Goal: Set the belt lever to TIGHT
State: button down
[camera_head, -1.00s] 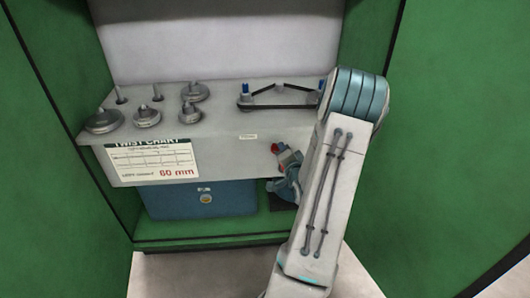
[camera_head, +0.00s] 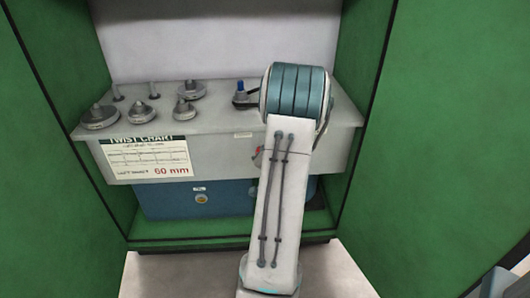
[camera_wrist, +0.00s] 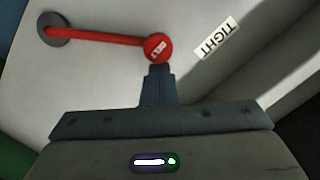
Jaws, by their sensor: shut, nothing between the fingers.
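The red belt lever (camera_wrist: 100,37) shows in the wrist view. It runs from a dark round pivot (camera_wrist: 53,29) at the upper left to a round red knob marked BELT (camera_wrist: 158,48). A white label reading TIGHT (camera_wrist: 217,38) lies to the right of the knob, with a gap between them. My gripper (camera_wrist: 158,70) is shut, its fingertips right at the lower edge of the knob; I cannot tell whether they touch it. In the head view my arm hides the gripper and almost all of the lever.
In the head view, a grey ledge (camera_head: 225,115) carries several round metal gears (camera_head: 142,115) at the left. A twist chart (camera_head: 147,158) is on its front, above a blue box (camera_head: 170,200). Green walls (camera_head: 430,130) stand on both sides.

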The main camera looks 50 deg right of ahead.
jog(key=shift+w+a, duration=0.1)
jog(key=shift+a, duration=0.05)
notch_tip(320, 180, up, 4)
jog(key=s+d+p, duration=0.2)
jog(key=f+p+v, duration=0.1)
jog(key=p+v, duration=0.3)
jog(key=v, duration=0.6)
jog(key=shift+s, duration=0.2)
jog(key=shift+f, duration=0.1)
